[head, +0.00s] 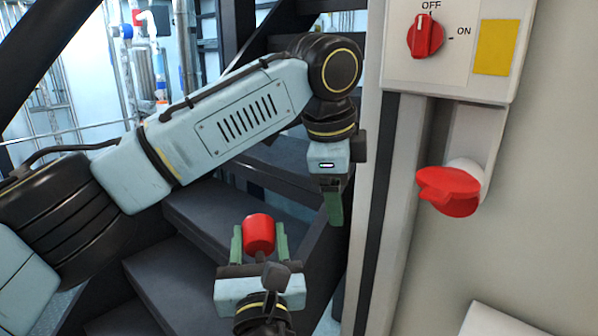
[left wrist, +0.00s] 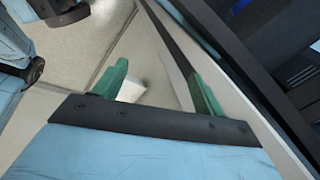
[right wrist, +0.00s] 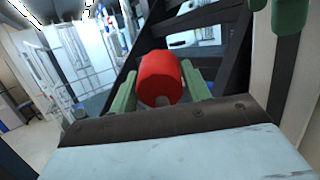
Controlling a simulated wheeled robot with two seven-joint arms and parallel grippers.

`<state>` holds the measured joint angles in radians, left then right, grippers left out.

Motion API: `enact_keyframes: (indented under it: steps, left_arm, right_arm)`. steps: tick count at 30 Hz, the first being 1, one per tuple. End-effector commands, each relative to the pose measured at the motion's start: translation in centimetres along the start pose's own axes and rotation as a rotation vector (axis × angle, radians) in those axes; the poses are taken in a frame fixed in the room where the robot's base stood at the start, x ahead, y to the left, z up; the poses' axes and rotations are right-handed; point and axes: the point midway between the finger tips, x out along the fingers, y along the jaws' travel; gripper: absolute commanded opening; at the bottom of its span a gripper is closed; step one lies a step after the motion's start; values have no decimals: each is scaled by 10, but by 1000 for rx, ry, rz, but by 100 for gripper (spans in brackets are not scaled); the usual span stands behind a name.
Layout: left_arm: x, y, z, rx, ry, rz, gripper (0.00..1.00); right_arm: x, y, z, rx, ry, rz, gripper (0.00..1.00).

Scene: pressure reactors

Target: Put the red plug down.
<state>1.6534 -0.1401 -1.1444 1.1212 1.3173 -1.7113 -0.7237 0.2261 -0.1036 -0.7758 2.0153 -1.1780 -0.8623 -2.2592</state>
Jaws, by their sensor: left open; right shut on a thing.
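The red plug (head: 259,234) is a short red cylinder held between the green fingers of my right gripper (head: 259,243), low in the middle of the head view. The plug (right wrist: 160,78) also shows between both fingers in the right wrist view. My right gripper is shut on it and holds it in the air in front of dark stairs. My left gripper (head: 333,205) hangs above and to the right of the plug, fingers pointing down. In the left wrist view my left gripper (left wrist: 158,85) is open with nothing between its fingers.
A wall panel with a red rotary switch (head: 425,37) marked OFF and ON is at the upper right. Below it is a socket with a red cover (head: 449,190). Dark stairs (head: 190,270) stand behind my arms. A white box (head: 490,320) shows at the lower right.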

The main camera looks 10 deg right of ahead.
Motion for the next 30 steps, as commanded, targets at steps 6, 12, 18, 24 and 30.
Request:
enact_keyframes:
  steps: [6,12,18,24,30]
  left_arm:
    - [-38,31,17,-161,-349,71,71]
    - [-64,45,34,-294,-545,79,71]
    - [-66,50,43,-335,-599,81,71]
    - [-41,56,58,-334,-596,85,71]
    - [-10,62,80,-334,-598,80,71]
  right_arm:
    - [0,0,0,0,-1,0,11]
    - [0,0,0,0,-1,0,11]
    - [0,0,0,0,-1,0,11]
    - [0,0,0,0,-1,0,11]
    - [0,0,0,0,-1,0,11]
